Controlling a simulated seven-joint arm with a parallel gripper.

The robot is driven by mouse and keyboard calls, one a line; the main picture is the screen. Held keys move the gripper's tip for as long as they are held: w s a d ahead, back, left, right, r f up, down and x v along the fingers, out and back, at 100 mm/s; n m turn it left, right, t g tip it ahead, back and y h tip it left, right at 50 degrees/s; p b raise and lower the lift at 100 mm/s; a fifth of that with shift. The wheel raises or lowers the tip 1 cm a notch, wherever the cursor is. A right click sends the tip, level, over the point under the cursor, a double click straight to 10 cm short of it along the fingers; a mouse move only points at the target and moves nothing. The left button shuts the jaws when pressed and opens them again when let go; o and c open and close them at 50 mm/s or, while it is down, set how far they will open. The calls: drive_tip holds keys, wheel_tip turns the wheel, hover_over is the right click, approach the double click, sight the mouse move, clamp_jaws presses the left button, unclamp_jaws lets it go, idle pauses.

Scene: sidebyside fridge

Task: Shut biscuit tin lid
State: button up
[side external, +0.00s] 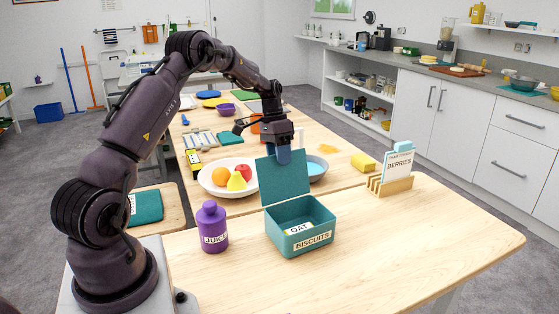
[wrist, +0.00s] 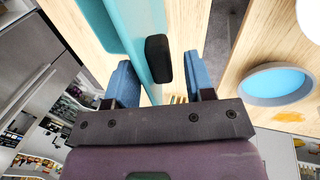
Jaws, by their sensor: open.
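The teal biscuit tin (side external: 300,242) stands on the near table with its label facing the camera; an OAT packet (side external: 298,229) lies inside. Its teal lid (side external: 287,182) stands up from the back edge, tilted slightly back. My gripper (side external: 284,156) points down at the lid's top edge, a blue finger overlapping it. In the wrist view, the lid (wrist: 146,25) runs between the two open blue fingers of my gripper (wrist: 162,82). A black knob (wrist: 158,58) on the lid's face also lies between them. I cannot tell whether either finger touches the lid.
A purple juice bottle (side external: 211,227) stands left of the tin. Behind are a fruit bowl (side external: 211,181) and a blue-grey bowl (side external: 317,168). The table's front right is clear.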

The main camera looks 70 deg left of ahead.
drive_tip(key=shift+d+f, duration=0.25)
drive_tip(key=shift+f, duration=0.45)
clamp_jaws()
drive_tip(key=shift+r, duration=0.1)
